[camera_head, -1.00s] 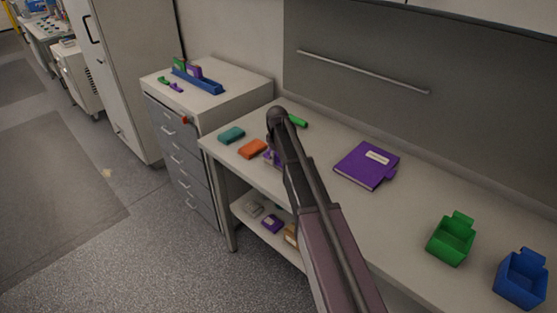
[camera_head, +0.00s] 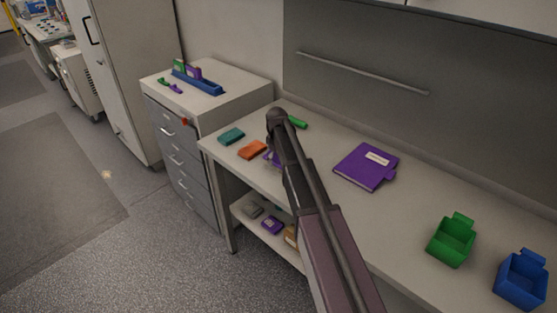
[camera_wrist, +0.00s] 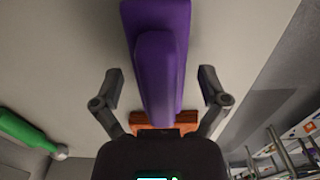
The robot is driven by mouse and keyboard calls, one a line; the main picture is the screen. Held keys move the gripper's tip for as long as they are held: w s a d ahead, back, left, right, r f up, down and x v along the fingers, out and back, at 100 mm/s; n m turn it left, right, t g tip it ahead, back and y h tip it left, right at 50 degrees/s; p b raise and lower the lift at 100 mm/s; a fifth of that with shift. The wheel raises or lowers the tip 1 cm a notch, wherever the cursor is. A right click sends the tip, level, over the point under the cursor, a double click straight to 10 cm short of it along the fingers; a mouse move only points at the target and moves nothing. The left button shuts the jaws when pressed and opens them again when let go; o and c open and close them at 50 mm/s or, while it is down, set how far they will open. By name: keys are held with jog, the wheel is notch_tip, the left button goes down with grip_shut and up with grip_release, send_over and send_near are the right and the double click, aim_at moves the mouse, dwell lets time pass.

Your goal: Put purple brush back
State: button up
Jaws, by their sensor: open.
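A long purple thing, which looks like the purple brush (camera_wrist: 162,55), runs down the middle of the wrist view. My gripper (camera_wrist: 162,92) is open, with one finger on each side of it and a gap visible on both sides. In the head view a bit of purple (camera_head: 268,156) shows on the bench beside my arm. My arm hides most of it and the gripper there.
An orange block (camera_head: 252,149) and a teal block (camera_head: 232,135) lie on the bench left of my arm. A green brush-like thing (camera_head: 297,122) lies behind it. A purple binder (camera_head: 366,167), a green bin (camera_head: 451,241) and a blue bin (camera_head: 521,279) are to the right.

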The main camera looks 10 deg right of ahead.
jog(key=shift+r+p, duration=5.95)
jog(key=shift+r, duration=0.1)
jog(key=s+m, duration=0.7)
jog(key=s, duration=2.2)
jog(key=shift+s+d, duration=0.15)
jog(key=shift+d, duration=0.2)
